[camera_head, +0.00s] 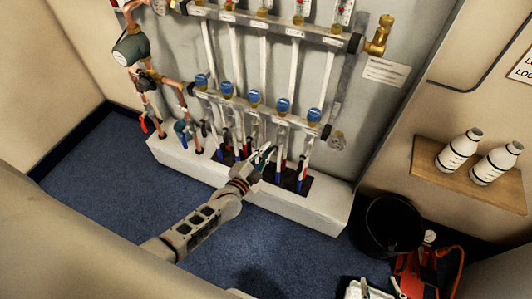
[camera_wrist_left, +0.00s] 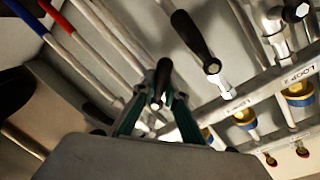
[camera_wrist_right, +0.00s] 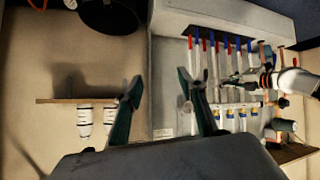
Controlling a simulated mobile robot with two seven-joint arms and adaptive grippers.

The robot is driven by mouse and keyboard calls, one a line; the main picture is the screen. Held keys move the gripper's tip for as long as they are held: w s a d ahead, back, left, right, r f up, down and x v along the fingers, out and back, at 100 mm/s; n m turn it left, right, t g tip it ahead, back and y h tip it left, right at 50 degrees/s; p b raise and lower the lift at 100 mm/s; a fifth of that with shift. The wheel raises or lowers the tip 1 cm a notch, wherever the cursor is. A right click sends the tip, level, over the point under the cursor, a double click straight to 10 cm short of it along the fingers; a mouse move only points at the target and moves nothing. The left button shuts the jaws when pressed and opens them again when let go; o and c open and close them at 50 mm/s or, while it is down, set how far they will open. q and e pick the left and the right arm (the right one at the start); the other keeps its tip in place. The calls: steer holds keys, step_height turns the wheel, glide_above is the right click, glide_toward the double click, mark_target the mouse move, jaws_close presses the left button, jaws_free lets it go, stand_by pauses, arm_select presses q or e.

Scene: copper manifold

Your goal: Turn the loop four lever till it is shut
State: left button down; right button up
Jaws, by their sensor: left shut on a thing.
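My left gripper (camera_head: 266,154) reaches in at the lower bar of the copper manifold (camera_head: 262,103). In the left wrist view, its two green-lined fingers (camera_wrist_left: 157,112) are closed around a black lever handle (camera_wrist_left: 161,78). No readable number shows for that lever. Two other black-handled levers stand nearby, one in the upper middle (camera_wrist_left: 194,36) and one at the top right (camera_wrist_left: 296,8). My right gripper (camera_wrist_right: 160,98) is open and empty in the right wrist view, facing the wall and manifold from a distance.
Several pipes with red and blue sleeves drop into the white plinth (camera_head: 330,210). Blue carpet (camera_head: 90,190) is clear at left.

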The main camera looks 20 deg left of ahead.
arm_select(q)
steer(key=shift+a+r+m+y+p, duration=0.15)
steer(key=shift+r+m+y+p, duration=0.35)
steer(key=shift+m, duration=0.7)
steer(key=shift+a+r+m, duration=0.15)
steer(key=shift+r+m, duration=0.15)
steer(key=shift+m, duration=0.8)
steer(key=shift+r+m, duration=0.3)
steer(key=shift+m, duration=0.7)
arm_select(e)
steer(key=shift+s+d, duration=0.2)
steer(key=shift+d, duration=0.1)
arm_select(q)
steer(key=shift+r, duration=0.1)
arm_select(e)
steer(key=shift+a, duration=0.1)
arm_select(q)
steer(key=c, duration=2)
jaws_free()
steer(key=shift+c, duration=0.2)
arm_select(e)
steer(key=shift+w, duration=0.1)
